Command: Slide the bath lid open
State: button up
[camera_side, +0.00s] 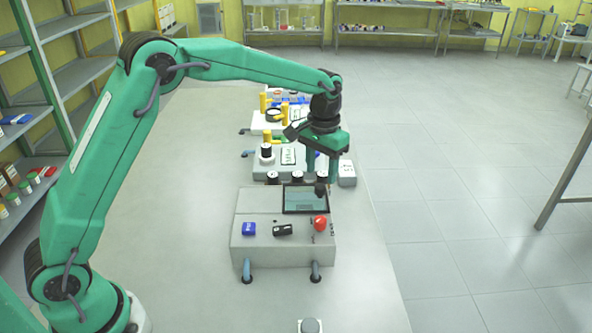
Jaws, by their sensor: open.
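The bath (255,250) is a grey box on the bench in the middle of the view. A dark-framed glassy lid (303,200) lies on the right part of its top. My gripper (321,182) points down at the far right corner of the lid, with its fingers apart. A small dark piece (320,189) shows at the fingertips and may be the lid's handle; I cannot tell whether the fingers touch it. The fingers partly hide the lid's far edge.
A red knob (320,223), a blue part (249,229) and a black part (283,230) are on the bath's near side. Other equipment with black-capped and yellow parts (263,102) stands behind. The bench (190,240) is clear at left; shelves (40,60) stand farther left.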

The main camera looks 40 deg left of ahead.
aim_at(320, 186)
jog(key=shift+f, duration=2.2)
jog(key=shift+c, duration=0.2)
grip_shut()
